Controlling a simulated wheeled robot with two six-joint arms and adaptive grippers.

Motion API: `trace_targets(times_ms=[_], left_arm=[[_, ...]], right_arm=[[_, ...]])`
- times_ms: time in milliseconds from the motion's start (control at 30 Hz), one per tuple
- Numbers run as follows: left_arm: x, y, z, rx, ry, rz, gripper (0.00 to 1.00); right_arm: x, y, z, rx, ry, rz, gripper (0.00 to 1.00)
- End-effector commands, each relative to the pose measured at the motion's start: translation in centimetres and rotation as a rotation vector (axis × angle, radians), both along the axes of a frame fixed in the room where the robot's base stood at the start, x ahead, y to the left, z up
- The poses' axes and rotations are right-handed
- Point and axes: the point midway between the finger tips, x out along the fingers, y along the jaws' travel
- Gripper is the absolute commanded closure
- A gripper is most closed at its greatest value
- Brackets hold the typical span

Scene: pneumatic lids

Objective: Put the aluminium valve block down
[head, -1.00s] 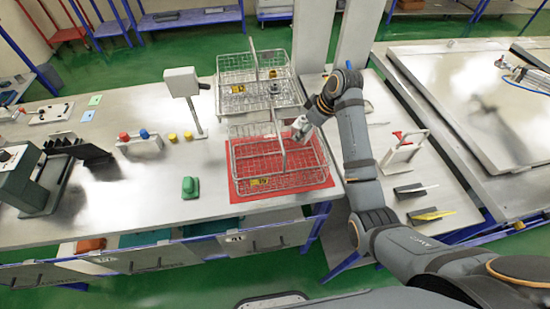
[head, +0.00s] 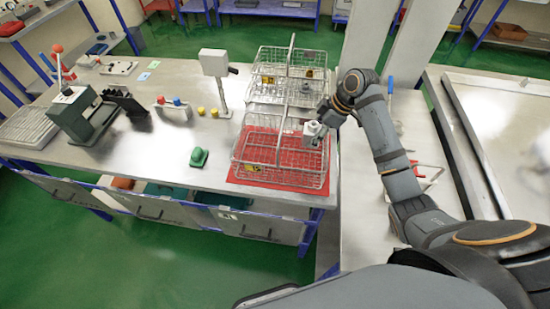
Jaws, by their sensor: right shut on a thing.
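The aluminium valve block (head: 313,133) is a small grey metal piece at the far right part of the front wire basket (head: 262,180). My right gripper (head: 323,122) is shut on it from the right side. The block overlaps the basket's right end in the picture; I cannot tell whether it touches the wire or floor. The front basket stands on a red mat (head: 240,184) and has a tall handle across its middle. A yellow item lies at its front left. My left gripper is not in view.
A second wire basket (head: 262,93) with small parts stands behind. A grey box on a post (head: 214,63), a green object (head: 199,157) and yellow caps stand left of the baskets.

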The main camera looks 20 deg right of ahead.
Motion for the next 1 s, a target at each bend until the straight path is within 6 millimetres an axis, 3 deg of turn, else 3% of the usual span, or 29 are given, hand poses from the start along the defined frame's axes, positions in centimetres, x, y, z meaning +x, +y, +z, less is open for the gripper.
trace_targets(times_ms=[167,267,500,667,867,1000], left_arm=[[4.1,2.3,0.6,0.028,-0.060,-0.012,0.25],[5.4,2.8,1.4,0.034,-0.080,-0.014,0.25],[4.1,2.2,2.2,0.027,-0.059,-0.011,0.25],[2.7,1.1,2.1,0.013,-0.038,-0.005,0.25],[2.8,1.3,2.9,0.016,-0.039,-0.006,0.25],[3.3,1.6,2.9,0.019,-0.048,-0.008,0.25]], right_arm=[[-0.1,-0.1,-0.1,0.002,0.000,0.006,1.00],[-0.2,0.0,-1.7,0.002,0.005,0.003,1.00],[-0.1,0.0,-5.8,0.002,0.001,0.004,1.00],[-0.1,0.0,-6.5,0.002,0.000,0.004,1.00],[-0.1,0.0,-9.3,0.002,0.002,0.003,1.00],[0.0,0.0,-10.0,0.000,-0.002,0.005,1.00]])
